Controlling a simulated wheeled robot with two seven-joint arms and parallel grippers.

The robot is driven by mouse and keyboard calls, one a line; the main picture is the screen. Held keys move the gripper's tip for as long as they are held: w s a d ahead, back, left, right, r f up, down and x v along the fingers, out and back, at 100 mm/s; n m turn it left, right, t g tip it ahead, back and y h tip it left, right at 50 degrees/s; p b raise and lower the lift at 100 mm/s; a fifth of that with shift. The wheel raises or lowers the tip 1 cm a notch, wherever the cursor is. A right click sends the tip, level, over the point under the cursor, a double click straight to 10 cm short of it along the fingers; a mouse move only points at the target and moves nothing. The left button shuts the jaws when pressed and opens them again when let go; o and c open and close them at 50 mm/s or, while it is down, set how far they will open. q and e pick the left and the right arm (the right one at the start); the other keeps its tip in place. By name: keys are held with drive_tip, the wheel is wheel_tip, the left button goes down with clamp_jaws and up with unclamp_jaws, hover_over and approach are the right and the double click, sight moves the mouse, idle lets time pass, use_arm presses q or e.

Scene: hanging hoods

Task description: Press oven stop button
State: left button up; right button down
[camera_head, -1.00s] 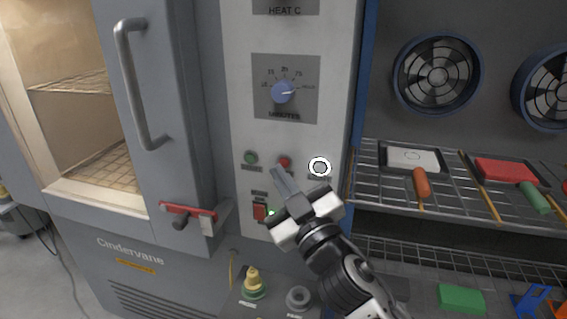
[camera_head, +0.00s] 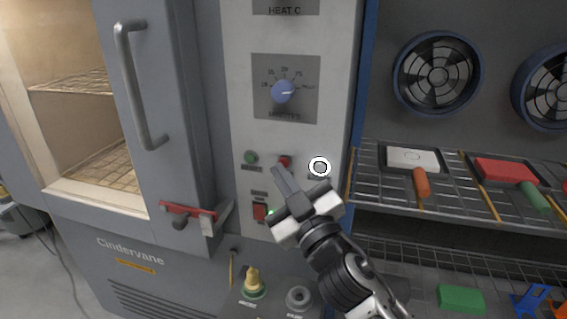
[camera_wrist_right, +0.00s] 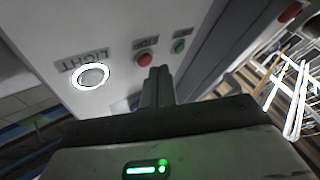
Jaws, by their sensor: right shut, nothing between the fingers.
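The red stop button (camera_head: 285,161) sits on the pale oven control panel (camera_head: 240,110), between a green button (camera_head: 250,157) on its left and a white-ringed light button (camera_head: 319,167) on its right. My right gripper (camera_head: 281,171) is shut and empty, its fingertips just below the red button and overlapping its lower edge in the head view. In the right wrist view the red button (camera_wrist_right: 144,59) shows just left of the shut fingertips (camera_wrist_right: 160,71). I cannot tell whether they touch. My left gripper is not in view.
A blue minutes knob (camera_head: 283,91) is above the buttons, and a red switch (camera_head: 260,212) below them. The oven door handle (camera_head: 140,90) and a red latch (camera_head: 187,210) are to the left. A wire rack (camera_head: 370,180) with trays and tools stands to the right.

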drive_tip(key=shift+w+d, duration=0.1)
drive_tip(key=shift+w, duration=0.15)
drive_tip(key=shift+w+d, duration=0.1)
drive_tip(key=shift+w, duration=0.25)
idle(0.6)
idle(0.3)
drive_tip(key=shift+s+a, duration=0.25)
drive_tip(key=shift+s, duration=0.5)
drive_tip(key=shift+s, duration=0.1)
drive_tip(key=shift+s+a, duration=0.25)
drive_tip(key=shift+s, duration=0.5)
drive_tip(key=shift+s+a, duration=0.25)
drive_tip(key=shift+s, duration=0.55)
drive_tip(key=shift+s+a, duration=0.25)
drive_tip(key=shift+s, duration=0.5)
